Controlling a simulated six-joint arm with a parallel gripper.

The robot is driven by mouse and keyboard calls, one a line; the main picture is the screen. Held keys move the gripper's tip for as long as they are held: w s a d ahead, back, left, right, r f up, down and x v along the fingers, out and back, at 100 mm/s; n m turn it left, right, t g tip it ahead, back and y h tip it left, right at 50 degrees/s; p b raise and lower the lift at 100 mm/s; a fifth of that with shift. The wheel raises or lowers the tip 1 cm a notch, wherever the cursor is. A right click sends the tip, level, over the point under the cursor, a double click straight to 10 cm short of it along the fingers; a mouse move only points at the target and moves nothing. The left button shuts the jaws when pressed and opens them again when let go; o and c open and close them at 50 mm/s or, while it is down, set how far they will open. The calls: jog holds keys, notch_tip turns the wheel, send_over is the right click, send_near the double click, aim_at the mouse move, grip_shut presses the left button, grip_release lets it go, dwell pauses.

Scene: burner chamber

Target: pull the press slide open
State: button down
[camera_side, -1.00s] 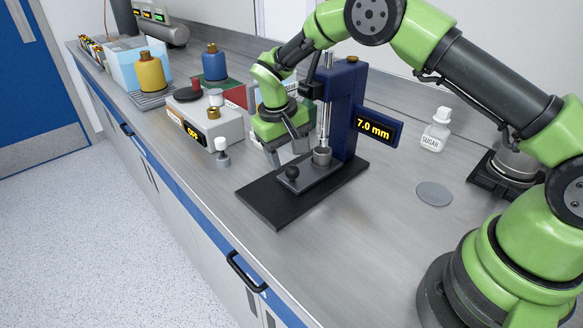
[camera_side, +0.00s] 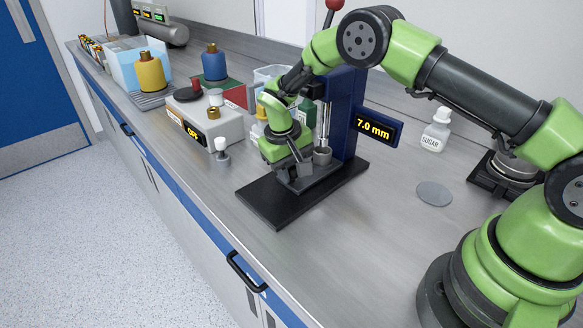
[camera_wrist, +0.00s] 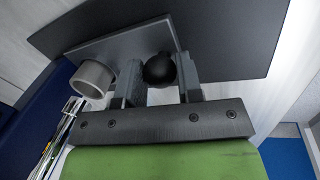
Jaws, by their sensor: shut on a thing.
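The press (camera_side: 345,110) is a dark blue column on a black base plate (camera_side: 275,208), with a display reading 7.0 mm. Its grey slide (camera_side: 318,180) lies on the base, and a small grey cup (camera_side: 322,156) stands on the slide beneath the press rod. The slide's black ball knob (camera_wrist: 159,70) sits between my gripper's two fingers in the wrist view, with the cup (camera_wrist: 92,78) to its left. My gripper (camera_side: 298,170) is low over the slide and shut on the knob. In the side view the fingers hide the knob.
A white box with an OFF display (camera_side: 205,122) stands left of the press, with a small white-topped knob (camera_side: 221,146) in front. A sugar bottle (camera_side: 436,130) and a grey disc (camera_side: 434,194) are on the right. The bench in front of the base is clear.

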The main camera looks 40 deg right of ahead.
jog(key=a, duration=1.2)
jog(key=c, duration=0.8)
grip_release()
jog(key=r, duration=0.3)
jog(key=a+r, duration=0.1)
jog(key=r, duration=0.2)
jog(key=a+r, duration=0.1)
jog(key=r, duration=0.2)
jog(key=shift+w+r, duration=0.2)
jog(key=shift+r, duration=0.2)
jog(key=shift+d, duration=0.1)
